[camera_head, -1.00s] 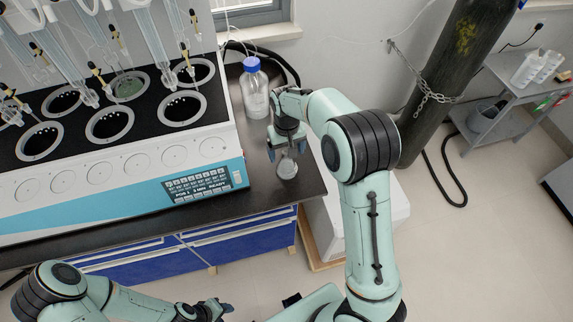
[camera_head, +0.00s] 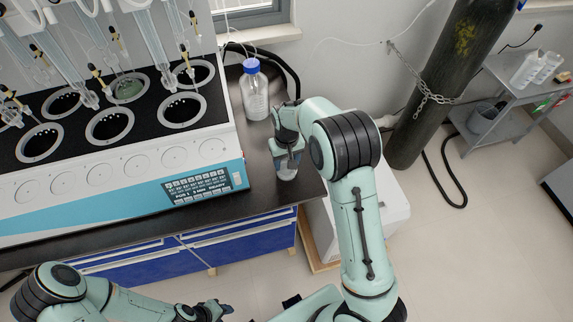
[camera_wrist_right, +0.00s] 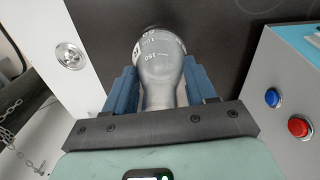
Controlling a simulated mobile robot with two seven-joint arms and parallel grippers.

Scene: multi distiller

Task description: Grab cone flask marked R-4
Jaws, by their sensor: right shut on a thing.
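A clear cone flask (camera_head: 287,172) stands on the dark bench top near its right end, beside the distiller. In the right wrist view the flask (camera_wrist_right: 162,72) shows white graduation marks; an R-4 label cannot be read. My right gripper (camera_head: 288,160) is shut on the flask from above and behind, with its blue fingers on both sides of the glass in the right wrist view (camera_wrist_right: 160,88). My left gripper (camera_head: 215,310) is low at the bottom of the head view, away from the bench; its fingers are too small to judge.
The multi distiller (camera_head: 120,165) with several heating wells fills the left of the bench. A blue-capped bottle (camera_head: 254,95) stands behind the flask. A white box (camera_head: 385,212) is beside the bench. A chained dark gas cylinder (camera_head: 440,85) and a grey cart (camera_head: 510,105) are to the right.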

